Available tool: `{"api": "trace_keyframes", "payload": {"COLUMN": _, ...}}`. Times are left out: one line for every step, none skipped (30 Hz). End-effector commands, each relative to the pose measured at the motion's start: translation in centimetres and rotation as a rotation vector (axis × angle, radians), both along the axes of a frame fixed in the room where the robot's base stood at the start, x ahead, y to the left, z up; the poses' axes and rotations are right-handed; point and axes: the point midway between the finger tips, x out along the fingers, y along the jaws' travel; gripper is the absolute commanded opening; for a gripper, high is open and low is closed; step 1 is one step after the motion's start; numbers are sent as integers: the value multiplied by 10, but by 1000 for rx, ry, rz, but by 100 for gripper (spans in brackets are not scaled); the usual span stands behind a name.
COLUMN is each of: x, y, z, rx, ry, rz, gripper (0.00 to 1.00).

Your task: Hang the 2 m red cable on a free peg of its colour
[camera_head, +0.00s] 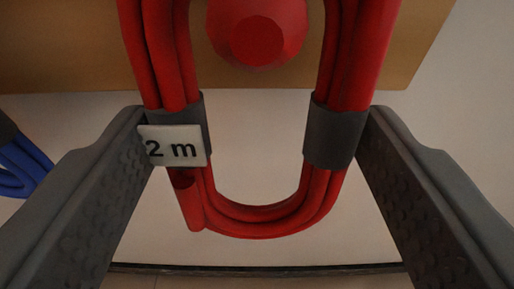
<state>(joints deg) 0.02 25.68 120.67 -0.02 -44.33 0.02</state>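The red cable (265,221) is a coiled loop with a grey band on each side, and its white tag reads "2 m". It fills the middle of the camera_head view, with its bottom bend low and its top cut off by the upper edge. My gripper (257,118) has one finger against each side of the loop, at the grey bands, and is shut on the cable across its width. A red peg (258,38) shows end-on at the top, between the two sides of the loop. Whether the loop's top rests on the peg is out of view.
A wooden board (60,50) runs across the top behind the red peg. A blue cable (22,165) hangs at the left edge, close to my left finger. The pale wall (420,125) below the board is bare, with a dark strip along the bottom.

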Motion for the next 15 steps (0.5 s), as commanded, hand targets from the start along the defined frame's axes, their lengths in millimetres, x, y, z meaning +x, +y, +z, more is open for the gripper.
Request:
{"api": "trace_keyframes", "payload": {"x": 0, "y": 0, "z": 0, "rx": 0, "ry": 0, "rz": 0, "gripper": 76}}
{"api": "trace_keyframes", "payload": {"x": 0, "y": 0, "z": 0, "rx": 0, "ry": 0, "rz": 0, "gripper": 82}}
{"api": "trace_keyframes", "payload": {"x": 0, "y": 0, "z": 0, "rx": 0, "ry": 0, "rz": 0, "gripper": 90}}
{"api": "trace_keyframes", "payload": {"x": 0, "y": 0, "z": 0, "rx": 0, "ry": 0, "rz": 0, "gripper": 92}}
{"api": "trace_keyframes", "payload": {"x": 0, "y": 0, "z": 0, "rx": 0, "ry": 0, "rz": 0, "gripper": 92}}
{"api": "trace_keyframes", "payload": {"x": 0, "y": 0, "z": 0, "rx": 0, "ry": 0, "rz": 0, "gripper": 92}}
{"api": "trace_keyframes", "payload": {"x": 0, "y": 0, "z": 0, "rx": 0, "ry": 0, "rz": 0, "gripper": 92}}
{"api": "trace_keyframes", "payload": {"x": 0, "y": 0, "z": 0, "rx": 0, "ry": 0, "rz": 0, "gripper": 92}}
{"api": "trace_keyframes", "payload": {"x": 0, "y": 0, "z": 0, "rx": 0, "ry": 0, "rz": 0, "gripper": 92}}
{"api": "trace_keyframes", "payload": {"x": 0, "y": 0, "z": 0, "rx": 0, "ry": 0, "rz": 0, "gripper": 92}}
{"api": "trace_keyframes", "payload": {"x": 0, "y": 0, "z": 0, "rx": 0, "ry": 0, "rz": 0, "gripper": 92}}
{"api": "trace_keyframes", "payload": {"x": -1, "y": 0, "z": 0, "rx": 0, "ry": 0, "rz": 0, "gripper": 92}}
{"api": "trace_keyframes", "payload": {"x": -1, "y": 0, "z": 0, "rx": 0, "ry": 0, "rz": 0, "gripper": 92}}
{"api": "trace_keyframes", "payload": {"x": -2, "y": 0, "z": 1, "rx": 0, "ry": 0, "rz": 0, "gripper": 92}}
{"api": "trace_keyframes", "payload": {"x": -5, "y": 0, "z": 1, "rx": 0, "ry": 0, "rz": 0, "gripper": 92}}
